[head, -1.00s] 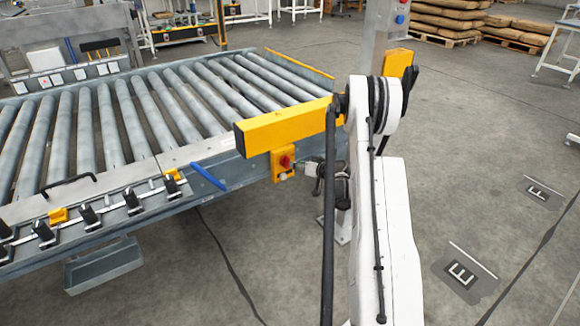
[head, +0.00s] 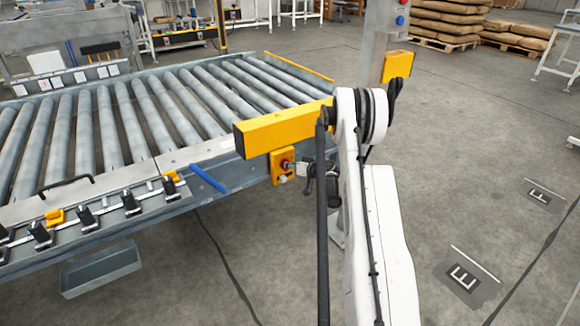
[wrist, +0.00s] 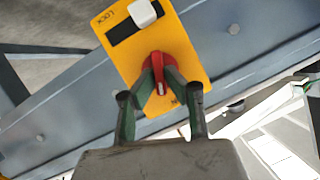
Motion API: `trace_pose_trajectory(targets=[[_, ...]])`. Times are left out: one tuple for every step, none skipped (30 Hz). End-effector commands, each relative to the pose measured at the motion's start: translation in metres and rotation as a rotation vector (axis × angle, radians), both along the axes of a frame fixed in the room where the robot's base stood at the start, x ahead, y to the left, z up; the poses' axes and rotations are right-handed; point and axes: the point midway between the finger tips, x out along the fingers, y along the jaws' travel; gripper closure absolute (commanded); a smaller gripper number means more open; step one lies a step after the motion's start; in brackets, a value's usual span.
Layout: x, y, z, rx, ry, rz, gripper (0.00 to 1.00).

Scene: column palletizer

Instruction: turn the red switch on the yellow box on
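The yellow box (head: 277,170) is mounted on the side of the roller conveyor frame, below the yellow beam. Its red switch (head: 286,163) faces my gripper (head: 292,167). In the wrist view the yellow box (wrist: 185,58) fills the upper middle, tilted, and the red switch (wrist: 157,63) is a round knob with a raised grip. My gripper (wrist: 160,82) has its two green-lined fingers drawn in on either side of the red grip, and they appear to touch it. The fingertips hide part of the knob and of the lettering beside it.
The yellow beam (head: 280,128) juts out just above the box. A blue handle (head: 208,179) is left of it. Open floor (head: 460,170) lies to the right.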

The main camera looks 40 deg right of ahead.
Motion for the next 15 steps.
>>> trace_pose_trajectory(targets=[[-0.0001,0.0,-0.0001,0.0,0.0,0.0,1.0],[-0.0001,0.0,-0.0001,0.0,0.0,0.0,1.0],[-0.0001,0.0,-0.0001,0.0,0.0,0.0,1.0],[-0.0001,0.0001,0.0,-0.002,0.0,0.0,1.0],[0.0,0.0004,0.0001,-0.009,0.001,0.001,1.0],[0.0002,0.0011,0.0003,-0.028,0.004,0.0,1.0],[0.0002,0.0016,0.0003,-0.051,0.007,0.0,1.0],[0.0003,0.0022,0.0003,-0.079,0.01,0.001,1.0],[0.0003,0.0029,0.0005,-0.124,0.017,0.0,1.0],[0.0002,0.0032,0.0004,-0.16,0.022,0.0,1.0],[0.0003,0.0035,0.0004,-0.195,0.026,0.0,1.0],[0.0004,0.004,0.0004,-0.24,0.033,0.001,1.0],[0.0006,0.0043,0.0007,-0.27,0.036,0.0,1.0],[0.0006,0.0046,0.0006,-0.298,0.04,0.0,1.0],[0.0006,0.005,0.0006,-0.328,0.044,0.001,1.0]])
